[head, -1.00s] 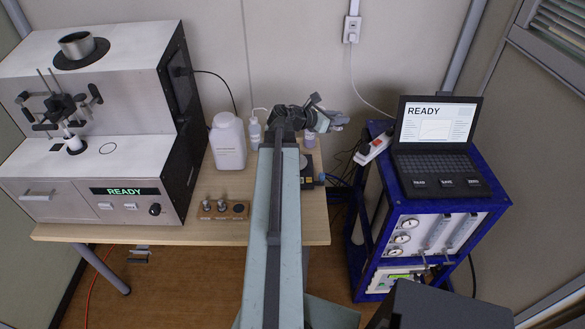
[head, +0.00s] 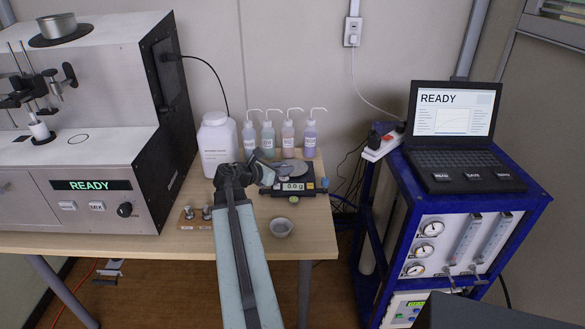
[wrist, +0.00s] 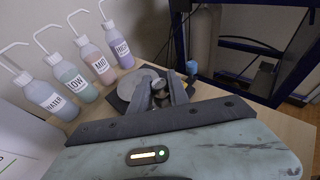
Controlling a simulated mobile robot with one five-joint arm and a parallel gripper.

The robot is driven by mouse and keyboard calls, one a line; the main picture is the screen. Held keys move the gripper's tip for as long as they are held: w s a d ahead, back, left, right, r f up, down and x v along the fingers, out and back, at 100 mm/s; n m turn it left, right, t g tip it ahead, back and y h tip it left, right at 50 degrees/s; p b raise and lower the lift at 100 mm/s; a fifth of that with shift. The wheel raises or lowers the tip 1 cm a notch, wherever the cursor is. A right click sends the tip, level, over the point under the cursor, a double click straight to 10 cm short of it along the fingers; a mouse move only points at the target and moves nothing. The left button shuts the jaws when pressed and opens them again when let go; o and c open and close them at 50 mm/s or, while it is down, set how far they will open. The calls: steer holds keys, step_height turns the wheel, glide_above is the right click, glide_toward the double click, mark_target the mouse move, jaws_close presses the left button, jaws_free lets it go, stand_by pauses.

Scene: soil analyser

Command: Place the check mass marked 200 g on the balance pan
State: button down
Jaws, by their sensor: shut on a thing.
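My gripper (head: 268,177) is at the left side of the balance (head: 289,187), close to its round grey pan (head: 292,167). In the wrist view its two fingers (wrist: 168,88) are shut on a small metal piece that looks like a check mass, mostly hidden between them. No marking on it can be read. The pan (wrist: 148,78) shows just beyond the fingers, and I cannot tell whether the piece touches it. The balance display seems to read 0.0. A wooden block (head: 196,222) with two metal masses stands left of my arm, its right part hidden.
Several wash bottles (head: 289,137) stand behind the balance, and a white jug (head: 217,146) to its left. A small bowl (head: 282,227) sits in front. The analyser (head: 90,130) fills the left; a blue rack with a laptop (head: 452,135) stands right, beyond a gap.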

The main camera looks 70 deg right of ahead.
steer(key=d, duration=0.4)
steer(key=w+d+f, duration=0.1)
steer(key=d, duration=0.4)
steer(key=d+b, duration=0.1)
steer(key=d, duration=0.3)
steer(key=shift+w+d+f, duration=0.15)
steer(key=shift+w, duration=0.2)
steer(key=f+b, duration=0.4)
steer(key=shift+d, duration=0.4)
steer(key=shift+r, duration=0.2)
steer(key=shift+f, duration=0.2)
steer(key=c, duration=1.3)
jaws_free()
steer(key=shift+o, duration=0.2)
steer(key=shift+r, duration=0.15)
steer(key=shift+w+a+r+p, duration=0.1)
steer(key=shift+a+r+p, duration=0.15)
steer(key=shift+p, duration=0.1)
steer(key=p+v, duration=0.3)
steer(key=v, duration=0.8)
steer(key=shift+w+a+p, duration=0.2)
steer(key=shift+p, duration=0.15)
